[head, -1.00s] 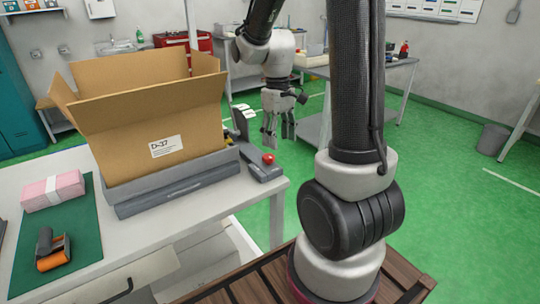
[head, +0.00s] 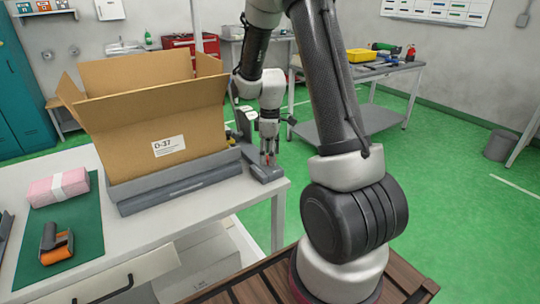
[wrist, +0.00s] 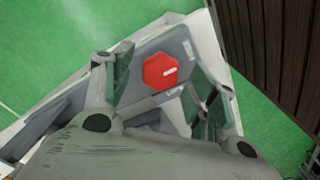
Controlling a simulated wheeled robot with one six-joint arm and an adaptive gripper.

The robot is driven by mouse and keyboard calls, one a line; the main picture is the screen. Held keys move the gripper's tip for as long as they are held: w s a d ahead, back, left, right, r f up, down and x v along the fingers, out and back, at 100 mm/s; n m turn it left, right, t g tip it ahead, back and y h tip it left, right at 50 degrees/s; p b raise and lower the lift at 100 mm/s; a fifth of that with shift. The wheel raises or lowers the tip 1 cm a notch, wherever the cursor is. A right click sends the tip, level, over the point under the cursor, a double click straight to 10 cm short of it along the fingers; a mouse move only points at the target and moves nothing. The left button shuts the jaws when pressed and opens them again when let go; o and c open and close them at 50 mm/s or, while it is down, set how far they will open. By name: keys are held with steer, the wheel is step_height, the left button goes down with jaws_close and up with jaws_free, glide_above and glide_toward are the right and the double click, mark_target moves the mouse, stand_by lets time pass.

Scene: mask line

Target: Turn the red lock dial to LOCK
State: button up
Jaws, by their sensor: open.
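The red lock dial (wrist: 161,71) sits on a grey panel (wrist: 185,50) at the table's corner. It is a red knob with a white pointer mark, and small white labels lie on the panel near it, too small to read. My gripper (wrist: 165,85) is open above the dial, with one finger on each side of it in the wrist view. I cannot tell whether the fingers touch it. In the head view my gripper (head: 268,158) points down over the panel (head: 266,173), and the dial is mostly hidden behind the fingers.
An open cardboard box (head: 150,120) marked D-37 stands in a grey cradle (head: 180,185) left of the panel. A pink bundle (head: 58,187) and an orange-black tape dispenser (head: 56,245) lie on a green mat (head: 85,240).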

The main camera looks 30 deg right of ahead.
steer(key=shift+f, duration=0.4)
steer(key=c, duration=1.1)
steer(key=shift+o, duration=0.3)
